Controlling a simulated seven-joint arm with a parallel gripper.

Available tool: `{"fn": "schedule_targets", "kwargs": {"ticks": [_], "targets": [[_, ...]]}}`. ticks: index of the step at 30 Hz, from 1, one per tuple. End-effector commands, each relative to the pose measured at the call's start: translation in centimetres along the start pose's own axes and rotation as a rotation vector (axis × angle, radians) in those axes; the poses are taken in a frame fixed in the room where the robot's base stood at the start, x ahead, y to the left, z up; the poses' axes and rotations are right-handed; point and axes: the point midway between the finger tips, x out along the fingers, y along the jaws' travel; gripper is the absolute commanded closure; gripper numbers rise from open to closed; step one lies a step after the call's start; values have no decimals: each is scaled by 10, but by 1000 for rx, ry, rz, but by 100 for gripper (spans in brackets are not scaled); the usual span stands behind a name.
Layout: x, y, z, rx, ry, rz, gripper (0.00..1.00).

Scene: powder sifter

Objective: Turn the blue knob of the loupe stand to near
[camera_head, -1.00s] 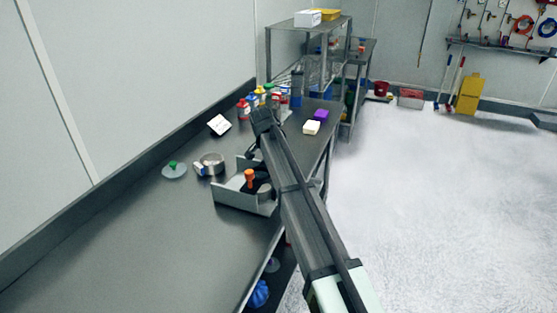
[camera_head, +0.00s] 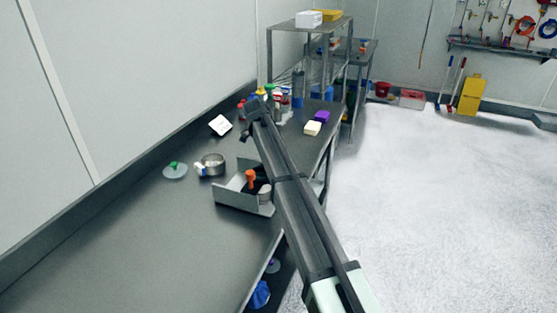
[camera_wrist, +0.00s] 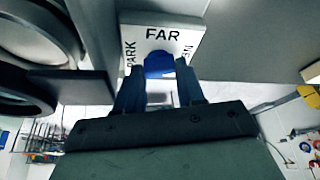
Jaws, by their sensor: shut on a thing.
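In the wrist view the blue knob (camera_wrist: 158,64) sits between the fingertips of my gripper (camera_wrist: 159,78), which is shut on it. Behind the knob is the white dial plate (camera_wrist: 190,22) of the loupe stand. It reads FAR at the top, PARK at the left and a partly hidden word starting "NE" at the right. The knob's pointer, if it has one, is hidden or too small to tell. In the head view my gripper (camera_head: 245,135) is over the far part of the bench; the knob and dial cannot be made out there.
On the steel bench (camera_head: 120,230) stand a grey open tray (camera_head: 238,200) with an orange-handled tool (camera_head: 250,179), a metal sieve (camera_head: 212,163) and a green-knobbed disc (camera_head: 175,170). A white card (camera_head: 220,125) and several coloured bottles stand farther back. Large dark-rimmed rings (camera_wrist: 35,40) show close at left in the wrist view.

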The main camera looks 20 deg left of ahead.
Motion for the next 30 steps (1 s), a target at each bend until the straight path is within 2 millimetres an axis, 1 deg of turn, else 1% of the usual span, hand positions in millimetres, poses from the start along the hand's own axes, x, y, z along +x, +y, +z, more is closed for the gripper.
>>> {"fn": "schedule_targets", "kwargs": {"ticks": [6,12,19,30], "targets": [[1,-2,0,150,-1,65,92],[1,-2,0,244,-1,103,92],[1,-2,0,299,-2,126,92],[1,-1,0,313,-1,132,92]]}}
